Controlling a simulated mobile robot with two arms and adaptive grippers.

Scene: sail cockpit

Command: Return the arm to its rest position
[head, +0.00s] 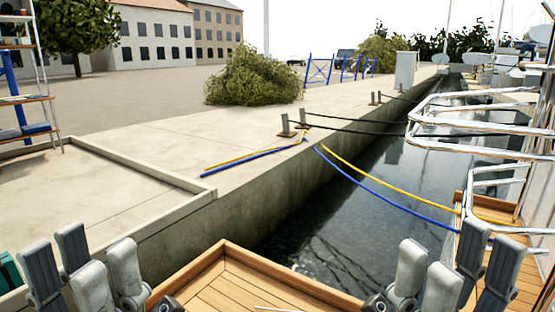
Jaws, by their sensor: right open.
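My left gripper (84,266) is at the lower left of the head view, fingers pointing up and spread apart with nothing between them. My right gripper (455,268) is at the lower right, also with its fingers apart and empty. Both grippers are low in the picture, in front of the wooden cockpit decking (285,283). The arm links behind them are mostly below the picture edge.
A concrete quay (150,140) runs along the left, beside dark water (345,220). A yellow line (385,184) and a blue line (380,192) cross from quay to boat. Steel rails (450,145) stand at right. A ladder-like rack (30,98) stands far left.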

